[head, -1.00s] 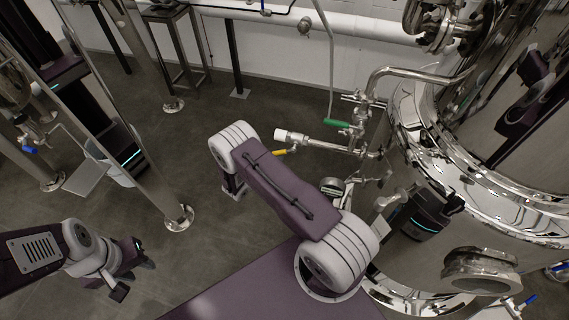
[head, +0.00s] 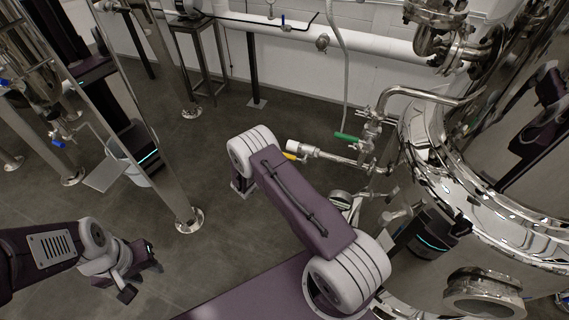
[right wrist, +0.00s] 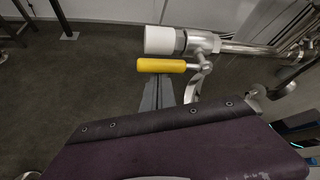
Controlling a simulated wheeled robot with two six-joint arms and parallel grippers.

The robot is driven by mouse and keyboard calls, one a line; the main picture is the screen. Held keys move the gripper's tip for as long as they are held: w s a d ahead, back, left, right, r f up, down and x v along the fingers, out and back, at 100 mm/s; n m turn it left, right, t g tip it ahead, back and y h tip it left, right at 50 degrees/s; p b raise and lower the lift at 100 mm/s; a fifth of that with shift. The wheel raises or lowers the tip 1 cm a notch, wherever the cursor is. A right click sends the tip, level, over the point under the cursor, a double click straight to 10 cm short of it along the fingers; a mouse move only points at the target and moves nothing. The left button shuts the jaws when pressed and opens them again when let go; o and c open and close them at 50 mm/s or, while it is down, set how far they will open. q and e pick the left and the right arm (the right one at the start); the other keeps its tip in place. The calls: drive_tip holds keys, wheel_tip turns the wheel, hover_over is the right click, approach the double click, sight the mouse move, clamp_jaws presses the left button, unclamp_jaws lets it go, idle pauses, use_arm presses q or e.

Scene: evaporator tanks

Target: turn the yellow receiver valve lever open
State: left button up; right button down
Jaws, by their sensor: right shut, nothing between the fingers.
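The yellow lever (right wrist: 162,65) lies roughly level below a white-ended valve pipe (right wrist: 178,41) in the right wrist view. In the head view the yellow lever (head: 291,156) is small, just right of my right arm's upper end, below the white pipe end (head: 300,148). My right gripper (right wrist: 158,90) is shut and empty. Its grey fingers show just below the lever; whether they touch it I cannot tell. In the head view my arm hides most of that gripper. My left gripper (head: 143,280) is open and empty at the lower left, far from the lever.
A green lever (head: 347,137) sits on the piping right of the yellow one. A large shiny tank (head: 450,190) fills the right side. Steel legs and a bucket (head: 137,170) stand at the left. Grey floor is clear between them.

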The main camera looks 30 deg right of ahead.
drive_tip(key=shift+w+r, duration=0.25)
